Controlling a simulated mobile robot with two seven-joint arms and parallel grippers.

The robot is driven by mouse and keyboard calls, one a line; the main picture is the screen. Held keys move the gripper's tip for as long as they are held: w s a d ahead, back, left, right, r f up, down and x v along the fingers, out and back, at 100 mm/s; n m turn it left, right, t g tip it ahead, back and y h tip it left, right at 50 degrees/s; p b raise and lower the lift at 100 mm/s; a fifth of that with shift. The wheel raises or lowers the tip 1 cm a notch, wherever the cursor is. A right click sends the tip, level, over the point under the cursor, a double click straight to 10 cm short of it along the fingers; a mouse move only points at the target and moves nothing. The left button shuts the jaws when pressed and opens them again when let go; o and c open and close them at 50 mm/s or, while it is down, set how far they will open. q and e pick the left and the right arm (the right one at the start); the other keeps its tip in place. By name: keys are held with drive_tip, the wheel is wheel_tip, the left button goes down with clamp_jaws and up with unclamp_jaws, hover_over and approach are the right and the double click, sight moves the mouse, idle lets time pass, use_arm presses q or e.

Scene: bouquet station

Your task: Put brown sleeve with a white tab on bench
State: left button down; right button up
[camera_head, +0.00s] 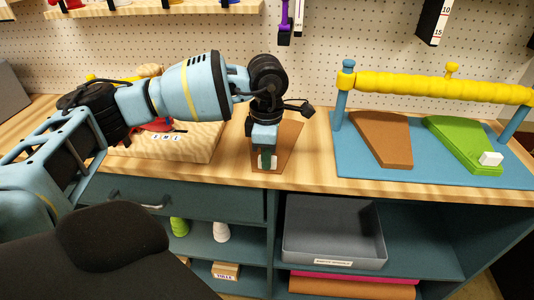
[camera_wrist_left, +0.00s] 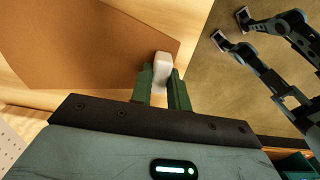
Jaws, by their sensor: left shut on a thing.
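The brown sleeve with a white tab (camera_head: 291,138) is flat over the wooden bench near its front edge, and it fills the upper left of the left wrist view (camera_wrist_left: 90,45). Its white tab (camera_wrist_left: 163,65) sits between the green fingers of my left gripper (camera_wrist_left: 164,88), which is shut on it. In the head view the left gripper (camera_head: 267,160) points down at the sleeve's near end. I cannot tell whether the sleeve touches the bench (camera_head: 315,177) or hangs just above it. My right gripper is not in view.
Right, a blue mat (camera_head: 352,172) holds a plain brown sleeve (camera_head: 381,138) and a green sleeve (camera_head: 455,140) with a white tab, below a yellow roll (camera_head: 430,88). Left, a pale wooden board (camera_head: 205,145) is partly behind my arm. A grey tray (camera_head: 335,245) is on the shelf below.

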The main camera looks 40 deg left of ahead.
use_arm(q)
drive_tip(key=c, duration=1.3)
unclamp_jaws()
drive_tip(key=shift+c, duration=0.2)
drive_tip(key=shift+r, duration=0.1)
wheel_tip(320, 180, up, 12)
